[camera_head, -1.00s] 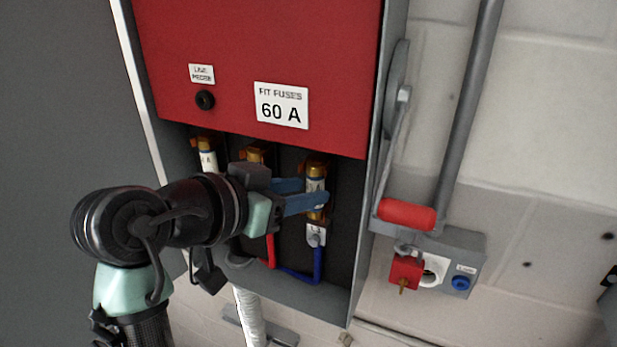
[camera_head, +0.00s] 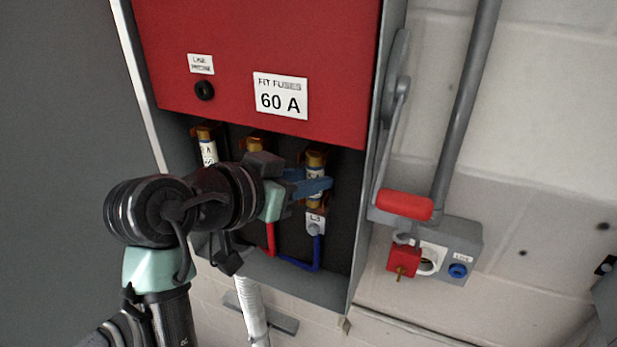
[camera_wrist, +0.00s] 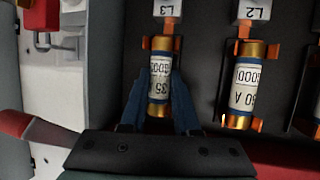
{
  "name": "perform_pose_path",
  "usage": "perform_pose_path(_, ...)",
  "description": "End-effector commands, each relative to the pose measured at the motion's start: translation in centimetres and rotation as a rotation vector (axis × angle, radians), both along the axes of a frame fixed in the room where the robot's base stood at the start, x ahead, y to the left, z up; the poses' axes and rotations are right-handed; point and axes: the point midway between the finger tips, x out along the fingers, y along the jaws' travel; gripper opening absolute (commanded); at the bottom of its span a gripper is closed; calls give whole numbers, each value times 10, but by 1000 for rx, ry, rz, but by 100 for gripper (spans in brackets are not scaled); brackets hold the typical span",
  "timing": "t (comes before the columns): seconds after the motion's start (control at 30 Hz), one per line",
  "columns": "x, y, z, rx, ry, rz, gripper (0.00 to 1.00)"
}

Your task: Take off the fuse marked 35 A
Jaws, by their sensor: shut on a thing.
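The 35 A fuse (camera_wrist: 161,66) has brass ends and a white label with a blue band, and sits upright at the L3 position. It also shows at the right of the cabinet opening in the head view (camera_head: 315,162). My gripper (camera_wrist: 158,86) is shut on this fuse, with one blue finger on each side of its body. The fuse end by the L3 tag is at its orange clip (camera_wrist: 146,43); the clip at the other end is hidden by my gripper. In the head view my gripper (camera_head: 322,186) covers part of the fuse.
The L2 fuse (camera_wrist: 243,80), marked 60 A, stands close beside it. Another fuse (camera_head: 207,150) is at the left. A red panel (camera_head: 240,45) with a "60 A" sign (camera_head: 280,96) hangs above. A red-handled lever (camera_head: 404,205) is right of the cabinet.

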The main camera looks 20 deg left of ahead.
Motion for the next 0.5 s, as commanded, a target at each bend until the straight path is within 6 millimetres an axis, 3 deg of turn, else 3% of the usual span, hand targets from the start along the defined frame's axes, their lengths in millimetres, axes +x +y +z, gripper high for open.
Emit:
perform_pose_path(0.03,0,0,1,1,-1,0,15)
perform_pose_path(0.13,0,0,1,1,-1,0,0)
perform_pose_path(0.5,-1,0,1,1,-2,1,0)
